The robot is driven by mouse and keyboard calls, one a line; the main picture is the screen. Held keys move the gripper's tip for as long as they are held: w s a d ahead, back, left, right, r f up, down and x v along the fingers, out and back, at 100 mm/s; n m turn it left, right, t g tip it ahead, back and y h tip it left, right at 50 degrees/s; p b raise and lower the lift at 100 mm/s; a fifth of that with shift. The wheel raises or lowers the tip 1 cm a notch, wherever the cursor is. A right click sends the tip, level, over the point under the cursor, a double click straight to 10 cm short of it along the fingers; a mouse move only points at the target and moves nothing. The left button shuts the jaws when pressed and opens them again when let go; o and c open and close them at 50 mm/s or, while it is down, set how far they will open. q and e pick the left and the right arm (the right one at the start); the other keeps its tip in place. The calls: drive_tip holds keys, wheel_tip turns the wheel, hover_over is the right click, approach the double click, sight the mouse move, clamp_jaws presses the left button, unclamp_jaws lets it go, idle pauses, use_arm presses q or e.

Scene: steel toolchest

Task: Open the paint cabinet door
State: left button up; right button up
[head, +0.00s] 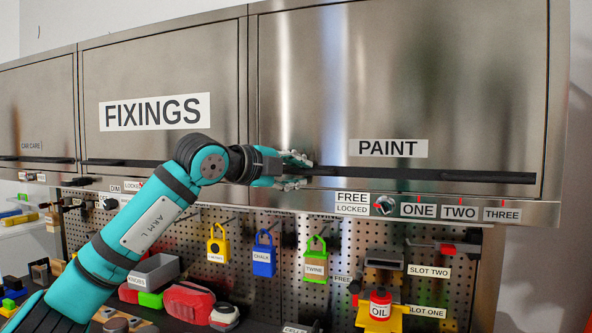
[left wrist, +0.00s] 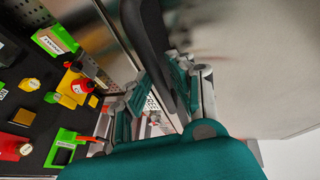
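The paint cabinet door (head: 420,90) is a brushed steel panel at the upper right with a "PAINT" label; it looks closed. Its handle (head: 430,175) is a long black bar along the bottom edge. My left gripper (head: 308,171) is at the left end of this bar, one finger above and one below, and looks shut on it. In the left wrist view the dark bar (left wrist: 150,45) runs between the two fingers (left wrist: 166,88). A round knob (head: 385,205) beside the "FREE" and "LOCKED" labels is below the door. My right gripper is not in view.
The fixings door (head: 170,65) is closed to the left. Below is a pegboard with yellow, blue and green padlock-shaped items (head: 263,255) and a red oil bottle (head: 380,303) on a yellow holder. The space in front of the paint door looks clear.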

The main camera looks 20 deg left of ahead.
use_arm(q)
clamp_jaws()
drive_tip(key=shift+s, duration=0.15)
